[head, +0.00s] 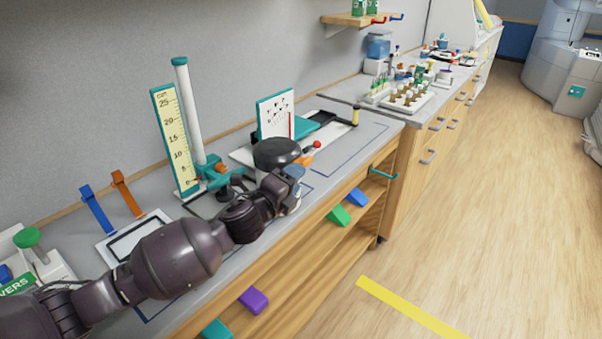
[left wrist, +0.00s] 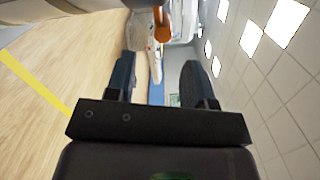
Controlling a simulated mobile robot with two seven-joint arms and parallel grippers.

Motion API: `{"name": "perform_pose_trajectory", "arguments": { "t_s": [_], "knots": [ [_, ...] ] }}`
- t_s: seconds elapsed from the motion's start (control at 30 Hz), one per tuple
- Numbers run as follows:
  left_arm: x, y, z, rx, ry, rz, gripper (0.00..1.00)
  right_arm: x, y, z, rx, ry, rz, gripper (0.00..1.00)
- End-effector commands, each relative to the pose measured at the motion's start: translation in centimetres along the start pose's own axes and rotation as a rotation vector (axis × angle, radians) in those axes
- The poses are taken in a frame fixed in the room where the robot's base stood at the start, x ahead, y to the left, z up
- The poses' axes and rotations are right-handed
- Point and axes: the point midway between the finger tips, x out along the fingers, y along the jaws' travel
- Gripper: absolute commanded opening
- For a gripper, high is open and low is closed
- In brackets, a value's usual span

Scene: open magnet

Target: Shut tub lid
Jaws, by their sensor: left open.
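An orange part (head: 305,161) shows at the tub's right, and an orange rounded end (left wrist: 162,32) shows at the top of the left wrist view. My left gripper (head: 294,171) is at the tub's front right side, partly hiding it. In the left wrist view its fingers (left wrist: 158,66) are apart with nothing between them. My right gripper is out of view.
A teal-clamped column with a yellow scale (head: 170,130) stands left of the tub. A white card (head: 275,115) and a red-knobbed lever (head: 316,146) are close behind. The floor at right is mostly clear.

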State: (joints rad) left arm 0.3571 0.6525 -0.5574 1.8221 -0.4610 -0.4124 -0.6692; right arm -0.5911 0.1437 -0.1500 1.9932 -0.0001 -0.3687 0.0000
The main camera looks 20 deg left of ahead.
Motion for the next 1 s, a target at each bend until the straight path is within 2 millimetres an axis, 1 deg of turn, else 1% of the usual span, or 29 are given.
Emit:
{"name": "perform_pose_trajectory", "arguments": {
  "t_s": [0.03, 0.2, 0.3, 0.4, 0.63, 1.0],
  "knots": [
    [-1.2, 0.1, 0.0, 0.001, 0.001, 0.002, 0.49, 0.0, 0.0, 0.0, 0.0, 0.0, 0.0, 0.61],
    [-4.2, 0.1, 0.0, 0.001, 0.0, 0.001, 0.49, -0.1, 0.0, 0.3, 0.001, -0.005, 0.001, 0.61],
    [-5.4, 0.1, 0.0, 0.001, 0.0, 0.001, 0.49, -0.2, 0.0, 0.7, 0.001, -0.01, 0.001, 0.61],
    [-6.3, 0.1, 0.0, 0.001, 0.0, 0.001, 0.49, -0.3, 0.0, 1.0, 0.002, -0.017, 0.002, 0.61],
    [-7.0, 0.0, 0.1, 0.001, -0.001, -0.001, 0.49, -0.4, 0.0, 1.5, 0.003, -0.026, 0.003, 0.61],
    [-7.0, 0.0, 0.0, 0.001, 0.0, -0.001, 0.49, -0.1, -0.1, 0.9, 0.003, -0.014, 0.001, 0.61]
  ]
}}
